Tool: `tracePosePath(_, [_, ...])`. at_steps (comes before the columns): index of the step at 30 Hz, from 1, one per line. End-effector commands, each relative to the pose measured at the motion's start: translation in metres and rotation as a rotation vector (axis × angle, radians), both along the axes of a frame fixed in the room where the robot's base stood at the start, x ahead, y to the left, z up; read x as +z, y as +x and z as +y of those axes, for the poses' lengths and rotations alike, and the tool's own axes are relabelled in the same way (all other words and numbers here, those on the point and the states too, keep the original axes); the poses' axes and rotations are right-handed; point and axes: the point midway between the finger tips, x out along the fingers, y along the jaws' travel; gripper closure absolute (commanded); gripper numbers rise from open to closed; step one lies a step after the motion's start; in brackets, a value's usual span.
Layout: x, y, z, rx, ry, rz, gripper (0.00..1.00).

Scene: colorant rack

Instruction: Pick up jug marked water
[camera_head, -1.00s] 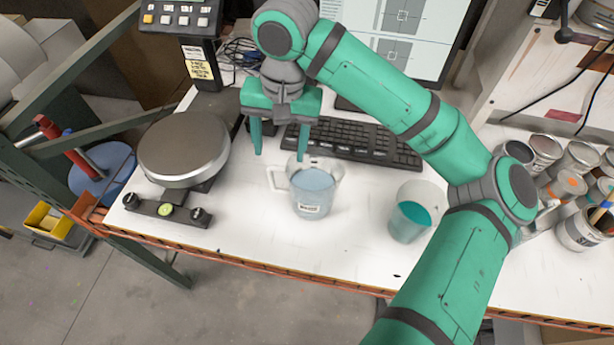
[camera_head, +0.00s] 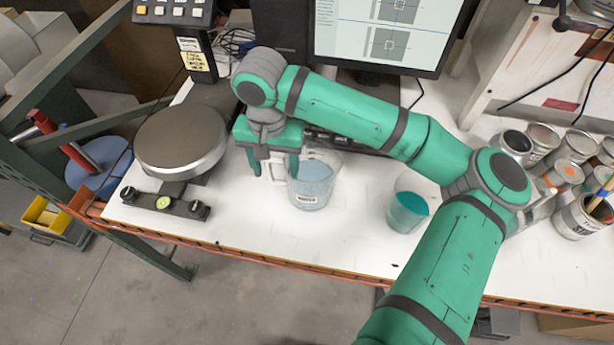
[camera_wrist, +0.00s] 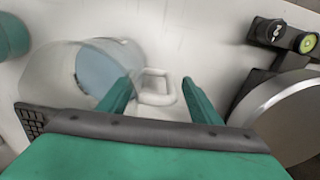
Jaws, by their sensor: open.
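The water jug (camera_head: 312,188) is clear, holds pale blue liquid and has a small label on its front. It stands upright on the white table, with its handle on the left. My gripper (camera_head: 275,170) is open and lowered at the jug's handle side. In the wrist view, the jug (camera_wrist: 97,72) is at the left and its pale handle (camera_wrist: 157,88) shows between the two fingers of my gripper (camera_wrist: 160,95). The fingers do not close on it. In the head view my fingers partly hide the handle.
A second jug (camera_head: 408,212) with teal liquid stands to the right. A round scale (camera_head: 181,140) with a levelling bar is close on the left. Several paint cans (camera_head: 578,218) fill the right end. The table's front strip (camera_head: 300,235) is clear.

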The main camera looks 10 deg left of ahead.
Motion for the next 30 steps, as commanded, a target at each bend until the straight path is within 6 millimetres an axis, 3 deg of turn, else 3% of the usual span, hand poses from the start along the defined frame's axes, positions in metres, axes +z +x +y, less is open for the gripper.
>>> tracePosePath(6, [-0.019, 0.000, 0.000, 0.000, 0.000, 0.000, 0.42])
tracePosePath(13, [-0.020, 0.000, 0.000, 0.000, 0.000, -0.001, 0.42])
tracePosePath(20, [-0.020, 0.000, 0.000, 0.000, 0.001, -0.001, 0.97])
tracePosePath(30, [-0.019, 0.000, 0.000, 0.000, 0.001, -0.002, 1.00])
